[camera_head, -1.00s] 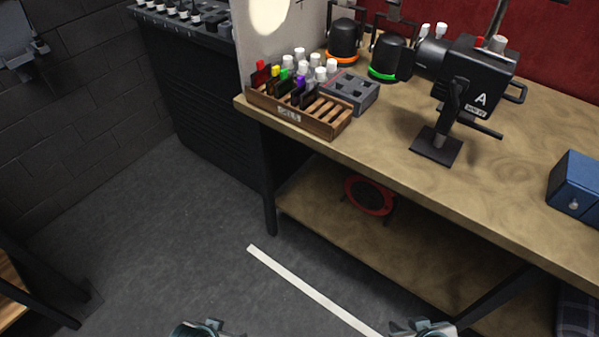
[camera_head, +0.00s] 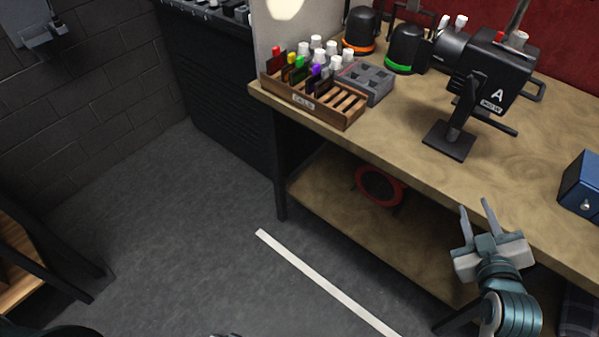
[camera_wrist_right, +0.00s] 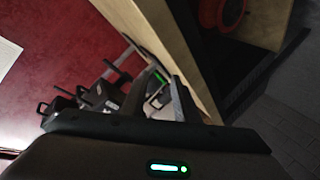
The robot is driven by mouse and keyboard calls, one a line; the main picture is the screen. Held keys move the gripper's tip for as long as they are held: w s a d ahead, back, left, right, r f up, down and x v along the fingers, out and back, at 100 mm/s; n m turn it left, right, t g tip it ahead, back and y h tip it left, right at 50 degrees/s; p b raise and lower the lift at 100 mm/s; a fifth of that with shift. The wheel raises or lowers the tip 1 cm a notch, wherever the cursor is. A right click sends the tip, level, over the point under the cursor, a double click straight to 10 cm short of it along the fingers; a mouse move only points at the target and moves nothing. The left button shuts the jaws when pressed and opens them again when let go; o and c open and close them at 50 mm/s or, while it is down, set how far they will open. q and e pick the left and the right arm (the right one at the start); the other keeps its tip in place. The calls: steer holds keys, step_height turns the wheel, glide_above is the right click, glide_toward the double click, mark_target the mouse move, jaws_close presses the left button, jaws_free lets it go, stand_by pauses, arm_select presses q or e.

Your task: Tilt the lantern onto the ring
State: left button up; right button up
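The black lantern (camera_head: 485,82), marked A, stands on its square base on the wooden bench at the right. It also shows small and sideways in the right wrist view (camera_wrist_right: 104,96). A bright round light spot (camera_head: 284,6) falls on the pale panel and is cut by the top edge; I make out no ring marked there. My right gripper (camera_head: 475,208) is open and empty, in front of the bench edge, below and apart from the lantern. Only a sliver at the bottom edge may be my left gripper.
A wooden rack (camera_head: 315,104) with coloured tabs and a grey block (camera_head: 366,84) sit at the bench's left end. Black domes with an orange band (camera_head: 361,30) and a green band (camera_head: 405,48) stand behind. A blue box (camera_head: 582,185) is at right. A red ring-shaped thing (camera_head: 380,186) is underneath.

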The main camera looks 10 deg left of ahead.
mark_target(542, 93)
arm_select(q)
steer(key=s+a+f, duration=0.1)
steer(key=s+f, duration=0.9)
steer(key=shift+a+f, duration=0.15)
steer(key=shift+f, duration=0.25)
arm_select(e)
steer(key=w+d+r+t+h, duration=0.1)
steer(key=d+r+t, duration=0.1)
steer(key=r, duration=0.5)
steer(key=w+d+r+n+t+h, duration=0.1)
steer(key=d+r+t+h, duration=0.1)
steer(key=r, duration=0.5)
steer(key=d+t, duration=0.1)
steer(key=d, duration=0.1)
steer(key=shift+w+d+r+n, duration=0.15)
steer(key=shift+w+d+n, duration=0.15)
steer(key=shift+d, duration=0.1)
arm_select(q)
steer(key=shift+s, duration=0.2)
arm_select(e)
steer(key=shift+w, duration=0.1)
